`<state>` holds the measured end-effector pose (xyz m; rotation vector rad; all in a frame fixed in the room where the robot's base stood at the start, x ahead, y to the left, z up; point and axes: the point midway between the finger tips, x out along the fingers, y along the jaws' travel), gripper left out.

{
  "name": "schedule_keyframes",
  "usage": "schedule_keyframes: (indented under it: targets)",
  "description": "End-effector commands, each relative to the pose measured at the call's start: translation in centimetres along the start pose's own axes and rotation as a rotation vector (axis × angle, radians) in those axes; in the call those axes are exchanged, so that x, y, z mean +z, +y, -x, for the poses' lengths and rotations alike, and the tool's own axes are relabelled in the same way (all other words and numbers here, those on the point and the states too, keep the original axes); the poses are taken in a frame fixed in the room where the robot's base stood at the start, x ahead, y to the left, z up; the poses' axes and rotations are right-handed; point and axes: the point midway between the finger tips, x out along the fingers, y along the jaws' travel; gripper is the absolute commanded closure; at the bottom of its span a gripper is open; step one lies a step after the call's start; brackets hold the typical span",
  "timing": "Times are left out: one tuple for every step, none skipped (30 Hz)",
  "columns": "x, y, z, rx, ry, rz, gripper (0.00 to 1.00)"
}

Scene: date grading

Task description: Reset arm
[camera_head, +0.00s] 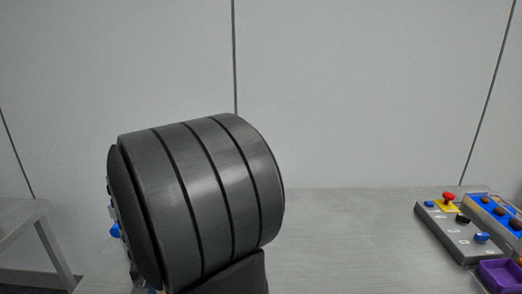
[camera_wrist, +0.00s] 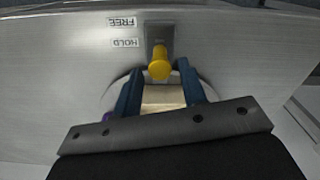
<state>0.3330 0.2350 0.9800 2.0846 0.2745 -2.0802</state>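My gripper (camera_wrist: 160,68) shows in the wrist view as two dark blue fingers standing apart. A yellow knob (camera_wrist: 159,64) on a grey plate appears between and just beyond the fingertips, with no clear contact. Labels reading FREE (camera_wrist: 123,22) and HOLD (camera_wrist: 125,43), turned in the picture, sit beside it. A pale beige block (camera_wrist: 163,98) shows between the fingers over a light round shape; I cannot tell whether the fingers touch it. In the head view a big dark grey ribbed cylinder, a link of my arm, fills the left centre; the fingers are hidden there.
At the table's right in the head view are a grey control box (camera_head: 455,236) with a red button (camera_head: 448,197), a blue tray (camera_head: 489,201) with dark dates, and a purple tray (camera_head: 490,268). The middle of the table (camera_head: 345,235) is clear. A grey side table (camera_head: 30,215) stands at left.

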Motion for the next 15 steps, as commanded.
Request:
schedule_keyframes:
  targets:
    - [-0.1,0.0,1.1,-0.002,0.004,0.0,0.62]
    - [-0.1,0.0,1.8,-0.002,0.005,0.0,0.62]
    - [-0.1,0.0,2.6,-0.002,0.005,0.0,0.62]
    - [-0.1,0.0,3.2,-0.001,0.004,0.0,0.62]
    - [-0.1,0.0,3.8,-0.002,0.005,0.0,0.62]
    - [-0.1,0.0,4.6,-0.002,0.005,0.0,0.62]
    - [-0.1,0.0,5.2,-0.001,0.004,0.0,0.62]
    - [-0.1,0.0,5.8,-0.001,0.004,0.0,0.62]
    - [-0.1,0.0,6.6,-0.001,0.005,0.0,0.62]
    - [-0.1,0.0,7.2,-0.002,0.005,0.0,0.62]
    - [-0.1,0.0,7.8,-0.001,0.004,0.0,0.62]
    - [-0.1,0.0,8.6,-0.002,0.005,0.0,0.62]
    - [-0.1,0.0,9.2,-0.001,0.005,0.0,0.62]
    - [-0.1,0.0,9.8,-0.001,0.005,0.0,0.62]
    - [-0.1,0.0,10.6,-0.001,0.005,0.0,0.62]
